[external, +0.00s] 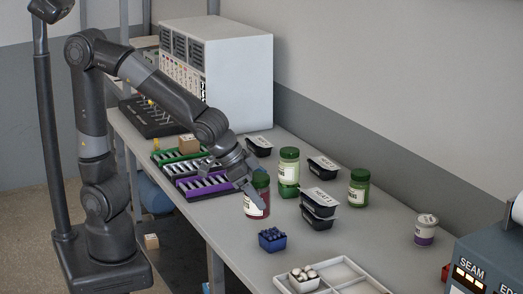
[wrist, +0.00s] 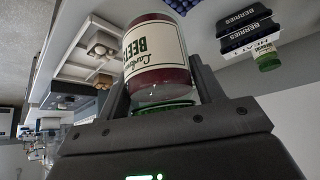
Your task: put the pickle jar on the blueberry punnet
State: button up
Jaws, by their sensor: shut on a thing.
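My gripper (external: 256,190) is shut on a beet jar (external: 257,204), which has a green lid, dark red contents and a cream label. In the wrist view the beet jar (wrist: 156,65) sits between my fingers (wrist: 160,98), and its label reads "BEET". I cannot tell whether its base touches the table. Green jars, possibly pickles, stand behind (external: 289,165) and to the right (external: 358,190).
Stacked black tubs (external: 318,208) stand right of my gripper, with more tubs (external: 323,168) behind. A purple-edged rack (external: 205,187) is left. A small can (external: 426,230) stands far right.

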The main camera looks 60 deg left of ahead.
jog(key=shift+w+a+f, duration=0.55)
jog(key=shift+w+f, duration=0.5)
jog(key=shift+f, duration=0.3)
jog(key=shift+w+a+f, duration=0.5)
jog(key=shift+w+f, duration=0.5)
jog(key=shift+f, duration=0.35)
jog(key=shift+w+a+f, duration=0.55)
jog(key=shift+w+f, duration=0.5)
jog(key=shift+f, duration=0.3)
jog(key=shift+f, duration=0.15)
jog(key=o, duration=1.3)
jog(key=shift+o, duration=0.2)
jog(key=shift+s+r, duration=0.15)
jog(key=shift+r, duration=0.25)
jog(key=v, duration=1.1)
jog(key=shift+a, duration=0.2)
